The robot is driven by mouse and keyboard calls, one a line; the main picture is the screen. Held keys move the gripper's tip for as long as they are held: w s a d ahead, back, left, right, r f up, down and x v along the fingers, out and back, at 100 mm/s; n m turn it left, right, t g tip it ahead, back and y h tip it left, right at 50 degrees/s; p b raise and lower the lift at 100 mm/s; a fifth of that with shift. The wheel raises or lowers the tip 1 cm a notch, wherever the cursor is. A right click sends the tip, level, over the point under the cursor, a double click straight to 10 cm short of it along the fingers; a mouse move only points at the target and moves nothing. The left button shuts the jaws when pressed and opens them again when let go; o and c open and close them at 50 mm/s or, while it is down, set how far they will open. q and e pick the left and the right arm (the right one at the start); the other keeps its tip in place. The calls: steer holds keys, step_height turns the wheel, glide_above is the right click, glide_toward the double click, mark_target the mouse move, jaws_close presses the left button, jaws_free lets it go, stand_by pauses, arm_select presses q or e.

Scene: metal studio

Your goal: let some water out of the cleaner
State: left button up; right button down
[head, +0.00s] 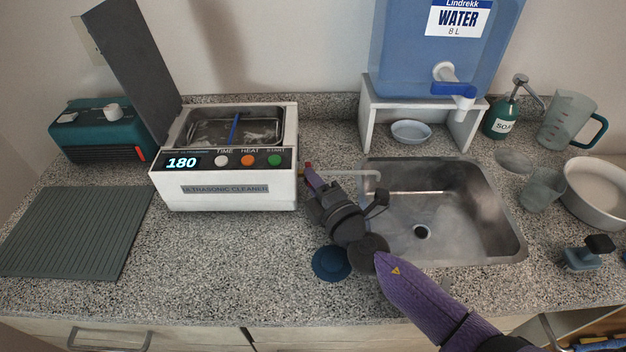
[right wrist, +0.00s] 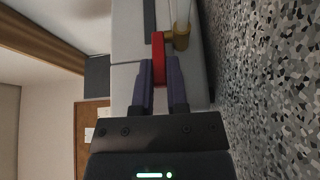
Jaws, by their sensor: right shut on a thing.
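The white ultrasonic cleaner (head: 225,189) stands on the counter with its lid (head: 130,65) raised. Its tank (head: 205,130) holds liquid and a blue rod (head: 234,128). The display reads 180. On its right side is a brass drain valve (right wrist: 181,40) with a red lever (right wrist: 159,58). My right gripper (head: 312,177) is at that side, its purple fingers shut on the red lever, as the right wrist view shows (right wrist: 160,80). A pale drain tube (head: 355,172) reaches from there over the sink (head: 450,205). I cannot see water running from it. My left gripper is out of view.
A blue water tank (head: 420,50) stands on a white stand (head: 372,110) behind the sink. A dark blue round object (head: 331,264) lies near my right wrist. A ribbed mat (head: 75,230) lies left. A soap bottle (head: 502,118) and jug (head: 568,122) stand at right.

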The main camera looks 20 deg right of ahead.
steer(key=shift+a+r+m+h+p, duration=0.2)
steer(key=shift+m+h+p, duration=0.15)
steer(key=shift+h, duration=0.25)
steer(key=shift+a+f+m+h, duration=0.15)
steer(key=shift+m+h, duration=0.2)
steer(key=shift+h, duration=0.25)
steer(key=c, duration=0.6)
jaws_free()
steer(key=shift+c, duration=0.2)
